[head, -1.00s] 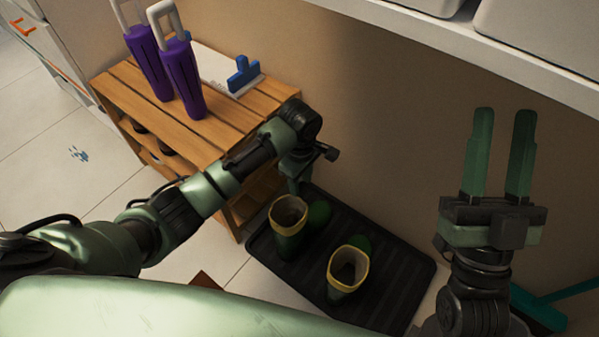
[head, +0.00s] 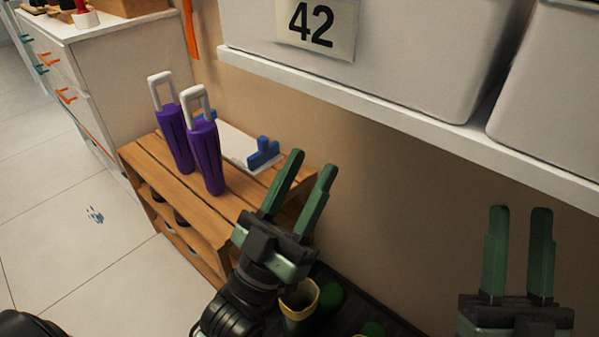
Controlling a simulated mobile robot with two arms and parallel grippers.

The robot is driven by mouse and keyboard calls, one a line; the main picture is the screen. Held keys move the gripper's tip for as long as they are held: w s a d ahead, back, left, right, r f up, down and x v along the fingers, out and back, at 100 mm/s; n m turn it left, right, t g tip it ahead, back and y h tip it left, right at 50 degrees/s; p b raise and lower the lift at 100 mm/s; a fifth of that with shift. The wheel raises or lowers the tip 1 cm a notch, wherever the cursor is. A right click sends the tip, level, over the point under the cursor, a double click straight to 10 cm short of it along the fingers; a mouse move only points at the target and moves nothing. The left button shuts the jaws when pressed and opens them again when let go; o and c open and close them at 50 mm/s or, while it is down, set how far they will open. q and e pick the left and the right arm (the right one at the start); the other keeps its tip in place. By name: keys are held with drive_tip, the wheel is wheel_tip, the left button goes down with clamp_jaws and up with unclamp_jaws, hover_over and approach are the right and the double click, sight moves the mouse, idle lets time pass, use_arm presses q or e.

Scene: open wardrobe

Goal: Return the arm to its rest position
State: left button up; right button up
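My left gripper (head: 297,188) is raised in front of the wooden rack's right end. Its two green fingers point up and stand apart with nothing between them. My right gripper (head: 517,252) is at the lower right, fingers up and apart, also empty. Green boots with yellow rims (head: 299,297) stand on a dark tray (head: 398,325) below, partly hidden by my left arm and cut off by the picture's bottom edge.
The slatted wooden rack (head: 183,186) holds two purple objects with white handles (head: 207,152) and a blue clip on a white board (head: 263,153). A white shelf (head: 400,118) with bins, one labelled 42 (head: 318,24), overhangs at upper right. White drawers (head: 90,70) stand at left.

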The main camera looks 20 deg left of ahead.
use_arm(q)
drive_tip(key=shift+s+a+r+t, duration=0.3)
drive_tip(key=shift+s+r, duration=0.2)
drive_tip(key=shift+s, duration=0.15)
